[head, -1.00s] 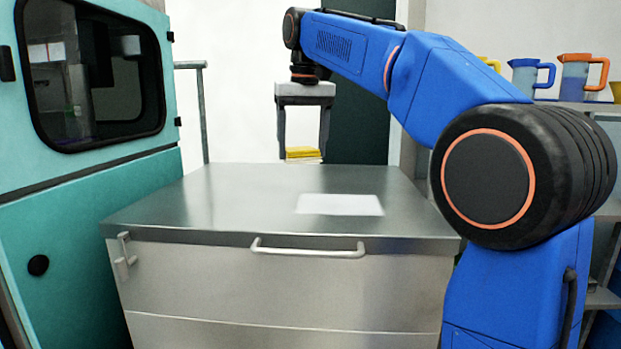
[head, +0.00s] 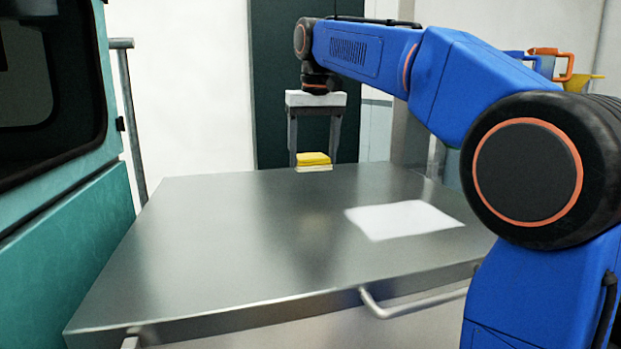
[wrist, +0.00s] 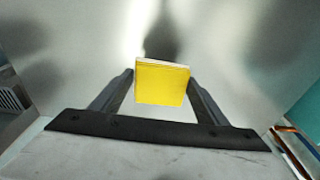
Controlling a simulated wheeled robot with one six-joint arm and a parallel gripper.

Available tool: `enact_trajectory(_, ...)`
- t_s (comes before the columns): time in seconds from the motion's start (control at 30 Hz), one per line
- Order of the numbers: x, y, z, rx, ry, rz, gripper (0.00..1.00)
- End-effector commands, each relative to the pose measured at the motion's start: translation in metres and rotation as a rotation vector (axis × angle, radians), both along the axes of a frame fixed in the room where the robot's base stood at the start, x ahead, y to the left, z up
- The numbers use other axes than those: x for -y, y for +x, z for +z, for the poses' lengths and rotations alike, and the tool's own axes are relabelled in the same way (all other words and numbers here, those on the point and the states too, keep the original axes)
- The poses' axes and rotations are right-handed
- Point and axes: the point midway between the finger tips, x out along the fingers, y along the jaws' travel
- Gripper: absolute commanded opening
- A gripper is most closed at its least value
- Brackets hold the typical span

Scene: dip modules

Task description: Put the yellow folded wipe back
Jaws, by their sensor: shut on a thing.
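The yellow folded wipe (head: 313,159) is a small flat square with a pale lower layer. My gripper (head: 314,162) is shut on it, with one finger at each side. In the head view it appears at the far edge of the steel top; I cannot tell the exact gap below it. In the wrist view the wipe (wrist: 162,83) sits between the two fingertips, its yellow face towards the camera. A white flat rectangle (head: 404,219) lies on the steel top, to the right of the gripper and nearer to me.
The steel cabinet top (head: 230,240) is otherwise bare. Its front has a bar handle (head: 415,303). A teal machine (head: 70,215) with a dark window stands at the left, beside a grey post (head: 130,120). A blue jug, an orange-handled jug (head: 553,62) and a yellow funnel-like item (head: 583,82) are partly visible behind my arm.

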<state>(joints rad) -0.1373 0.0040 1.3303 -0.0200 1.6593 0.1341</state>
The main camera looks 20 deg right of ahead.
Motion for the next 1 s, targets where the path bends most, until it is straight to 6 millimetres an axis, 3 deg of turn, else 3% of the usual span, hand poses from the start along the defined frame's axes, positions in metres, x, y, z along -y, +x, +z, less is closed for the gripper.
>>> enact_trajectory(0.5,0.000,-0.001,-0.054,-0.001,0.000,0.000,0.47)
enact_trajectory(0.93,0.000,0.000,-0.060,0.000,0.000,0.000,0.47)
enact_trajectory(0.97,0.000,0.000,-0.060,0.000,0.000,0.000,0.70)
enact_trajectory(1.0,0.000,0.000,-0.060,0.000,0.000,0.000,0.80)
